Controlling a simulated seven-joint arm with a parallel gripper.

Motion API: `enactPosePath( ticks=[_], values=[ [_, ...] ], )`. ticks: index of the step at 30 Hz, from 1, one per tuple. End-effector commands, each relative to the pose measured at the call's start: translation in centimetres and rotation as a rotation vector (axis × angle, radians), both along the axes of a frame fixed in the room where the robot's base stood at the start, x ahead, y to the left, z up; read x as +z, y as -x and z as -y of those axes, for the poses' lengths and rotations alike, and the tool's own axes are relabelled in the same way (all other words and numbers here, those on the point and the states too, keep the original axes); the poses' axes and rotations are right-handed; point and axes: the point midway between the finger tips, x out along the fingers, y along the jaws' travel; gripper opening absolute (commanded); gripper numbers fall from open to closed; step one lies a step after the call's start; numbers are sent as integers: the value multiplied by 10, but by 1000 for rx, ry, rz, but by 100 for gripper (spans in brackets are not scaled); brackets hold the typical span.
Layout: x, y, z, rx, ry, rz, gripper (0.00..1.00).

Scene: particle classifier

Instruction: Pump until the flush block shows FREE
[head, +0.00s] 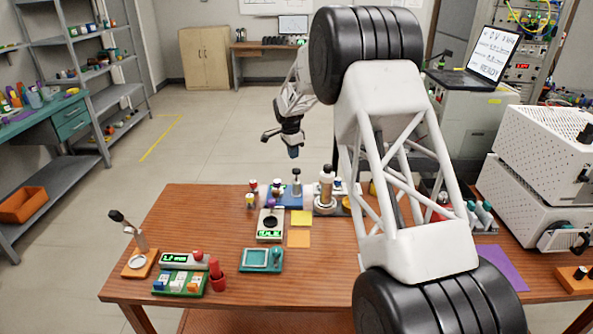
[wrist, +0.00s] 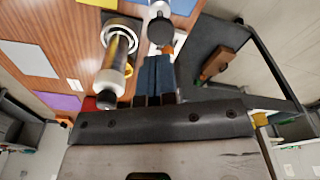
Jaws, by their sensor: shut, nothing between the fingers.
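My gripper (head: 293,152) is shut and empty, pointing down above the back edge of the table. Its blue-grey fingers (wrist: 158,76) are together in the wrist view. Just below it in the head view is a knobbed plunger (head: 296,184) on a blue base (head: 287,200); its dark round knob (wrist: 160,30) shows just beyond the fingertips, and I cannot tell whether they touch.
Another lit display block (head: 184,260), a teal tray (head: 262,259) and a small stand with a black-knobbed lever (head: 138,240) are on the front left of the table (head: 325,250). Yellow and orange sheets (head: 299,237) lie mid-table. White machines (head: 540,160) stand at right.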

Motion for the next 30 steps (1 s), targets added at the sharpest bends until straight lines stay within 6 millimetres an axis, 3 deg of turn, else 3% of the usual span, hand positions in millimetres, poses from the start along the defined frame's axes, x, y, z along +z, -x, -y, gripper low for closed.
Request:
enactPosePath(
  ticks=[15, 30],
  values=[
    [-44, -2, 4, 0, 0, -1, 0],
    [-50, -2, 5, 0, 0, 0, 0]
  ],
)
